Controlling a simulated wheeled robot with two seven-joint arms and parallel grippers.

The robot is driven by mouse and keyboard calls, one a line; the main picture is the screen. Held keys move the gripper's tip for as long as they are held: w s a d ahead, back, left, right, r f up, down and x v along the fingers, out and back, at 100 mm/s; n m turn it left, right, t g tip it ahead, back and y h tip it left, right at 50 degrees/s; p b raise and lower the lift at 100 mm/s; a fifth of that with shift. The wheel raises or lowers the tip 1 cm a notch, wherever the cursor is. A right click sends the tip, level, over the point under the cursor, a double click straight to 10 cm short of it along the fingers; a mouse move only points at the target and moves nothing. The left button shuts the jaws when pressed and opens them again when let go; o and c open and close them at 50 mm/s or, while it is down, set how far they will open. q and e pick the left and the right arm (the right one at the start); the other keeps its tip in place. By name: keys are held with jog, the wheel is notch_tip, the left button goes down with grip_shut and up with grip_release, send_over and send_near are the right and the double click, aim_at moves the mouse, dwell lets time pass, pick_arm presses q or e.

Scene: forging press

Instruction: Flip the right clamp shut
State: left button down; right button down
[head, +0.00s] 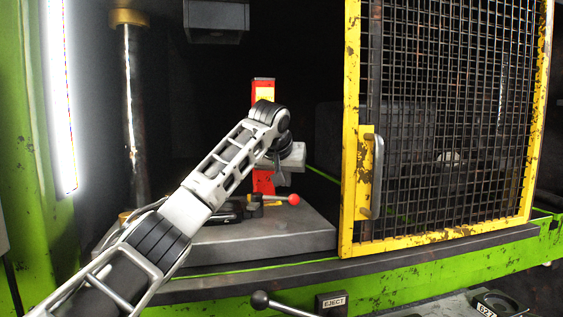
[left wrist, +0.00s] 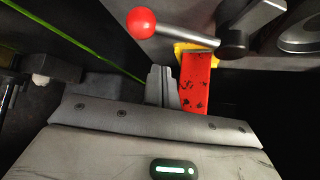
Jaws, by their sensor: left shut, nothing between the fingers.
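The right clamp shows in the head view as a lever with a red ball knob (head: 294,199), lying low and pointing right over the grey die block (head: 290,240). In the left wrist view the red knob (left wrist: 141,24) sits at the top, on a metal rod running right to a dark pivot (left wrist: 236,40). My left gripper (head: 279,180) hangs over the block just left of and above the knob. Its fingers (left wrist: 162,88) are shut and empty, beside a red bar (left wrist: 196,82) and apart from the knob. The clamp's base is partly hidden by my arm.
A red post (head: 264,88) with a yellow label stands behind my left wrist. A yellow mesh guard (head: 350,200) with a handle closes off the right side. A steel column (head: 134,120) stands left. An EJECT lever (head: 260,300) is at the front edge.

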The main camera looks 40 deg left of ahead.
pick_arm(q)
jog(key=shift+w+a+f, duration=0.15)
jog(key=shift+w+f, duration=0.35)
jog(key=shift+s+f, duration=0.15)
jog(key=shift+f, duration=0.1)
jog(key=shift+s+d+f, duration=0.15)
jog(key=shift+s+d, duration=0.2)
jog(key=shift+s, duration=0.5)
jog(key=shift+s+d+f, duration=0.15)
jog(key=shift+s+d, duration=0.15)
jog(key=shift+s, duration=0.5)
